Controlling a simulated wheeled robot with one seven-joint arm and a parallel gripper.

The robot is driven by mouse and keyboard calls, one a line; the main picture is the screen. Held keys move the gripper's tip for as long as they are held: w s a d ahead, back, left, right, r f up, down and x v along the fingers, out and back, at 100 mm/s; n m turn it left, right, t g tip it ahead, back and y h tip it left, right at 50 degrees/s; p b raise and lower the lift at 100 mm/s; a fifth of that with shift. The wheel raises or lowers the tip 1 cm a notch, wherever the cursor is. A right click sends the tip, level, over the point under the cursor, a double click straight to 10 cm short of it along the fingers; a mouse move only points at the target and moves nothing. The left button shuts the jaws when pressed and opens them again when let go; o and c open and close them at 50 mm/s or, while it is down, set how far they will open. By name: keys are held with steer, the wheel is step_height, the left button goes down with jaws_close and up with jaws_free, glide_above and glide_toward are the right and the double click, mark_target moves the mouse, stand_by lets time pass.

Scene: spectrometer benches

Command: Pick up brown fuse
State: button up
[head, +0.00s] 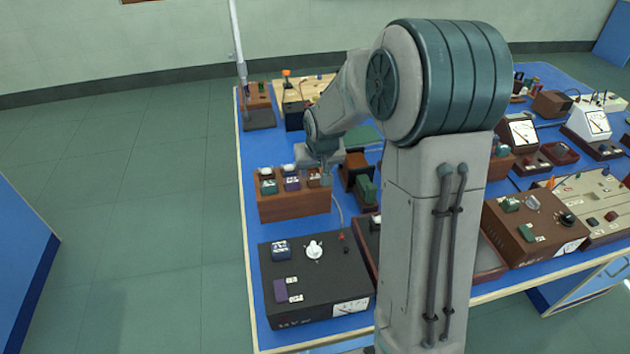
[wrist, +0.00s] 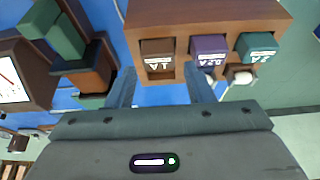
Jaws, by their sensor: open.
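The brown fuse (wrist: 158,58), with a white label, sits in the wooden fuse block (wrist: 215,14), at the left of a row in the wrist view. In the head view it shows at the right end of the row (head: 314,178) on the block (head: 293,207). My gripper (wrist: 160,68) is open, with one finger toward each side of the brown fuse in the wrist view. Nothing is held. Whether the fingers touch the fuse cannot be told. In the head view my gripper (head: 325,177) is at the block's right end, partly covered by my arm.
A purple fuse (wrist: 208,48) and a teal fuse (wrist: 256,46) share the block. A green and brown device (head: 364,187) stands close to its right. A dark instrument box (head: 315,283) lies in front. My arm hides part of the blue bench (head: 247,165).

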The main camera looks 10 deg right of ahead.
mark_target(315, 176)
steer(key=shift+x, duration=1.75)
steer(key=c, duration=0.7)
steer(key=shift+r, duration=0.1)
steer(key=shift+c, duration=0.2)
